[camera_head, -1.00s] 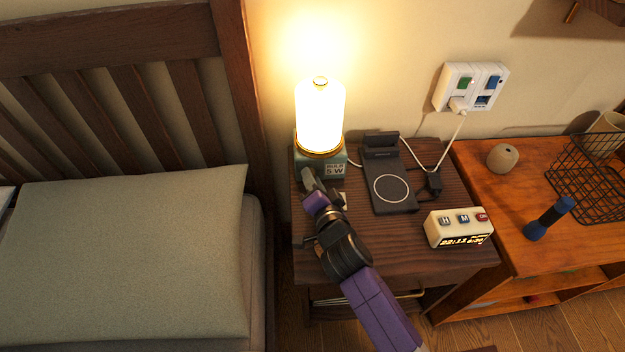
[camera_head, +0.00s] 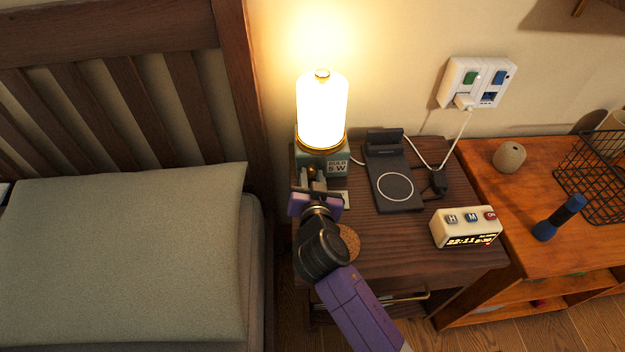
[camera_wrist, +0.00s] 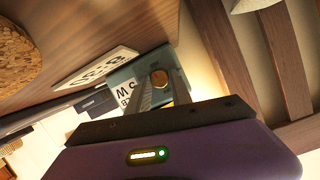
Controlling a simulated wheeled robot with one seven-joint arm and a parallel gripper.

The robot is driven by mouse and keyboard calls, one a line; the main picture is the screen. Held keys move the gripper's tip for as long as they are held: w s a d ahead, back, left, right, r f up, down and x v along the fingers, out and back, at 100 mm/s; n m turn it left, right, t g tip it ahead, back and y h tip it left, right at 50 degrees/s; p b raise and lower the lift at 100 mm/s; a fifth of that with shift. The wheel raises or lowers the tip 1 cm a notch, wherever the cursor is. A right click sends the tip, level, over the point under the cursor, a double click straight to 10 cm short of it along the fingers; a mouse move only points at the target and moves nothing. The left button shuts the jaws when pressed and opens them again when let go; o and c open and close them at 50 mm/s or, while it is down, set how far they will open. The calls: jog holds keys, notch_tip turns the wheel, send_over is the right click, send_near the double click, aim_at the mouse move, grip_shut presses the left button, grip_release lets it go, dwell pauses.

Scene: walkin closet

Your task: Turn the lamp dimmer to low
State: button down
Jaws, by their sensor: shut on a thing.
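The lamp (camera_head: 322,112) stands lit and bright at the back left of the nightstand. Its green base (camera_head: 338,167) carries a "BULB 5 W" label. A small brass dimmer knob (camera_wrist: 159,78) sits on the front of the base. My gripper (camera_head: 313,170) reaches the base from the front. In the wrist view its two fingers (camera_wrist: 163,90) stand on either side of the knob and are shut on it. The fingers partly hide the knob in the head view, and I cannot read its setting.
A black charging stand (camera_head: 393,188) and a digital clock (camera_head: 466,228) stand to the right on the nightstand. A cork coaster (camera_head: 349,240) lies beside my arm. A white card (camera_wrist: 97,68) lies near the lamp base. The bed (camera_head: 125,260) bounds the left side.

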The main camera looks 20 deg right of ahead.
jog(key=shift+f+n+h+b, duration=0.1)
jog(key=shift+n+h+b, duration=0.35)
jog(key=shift+n, duration=0.45)
jog(key=shift+a, duration=0.1)
jog(key=c, duration=1.2)
grip_release()
jog(key=shift+o, duration=0.2)
jog(key=shift+p+v, duration=0.35)
jog(key=shift+v, duration=3.55)
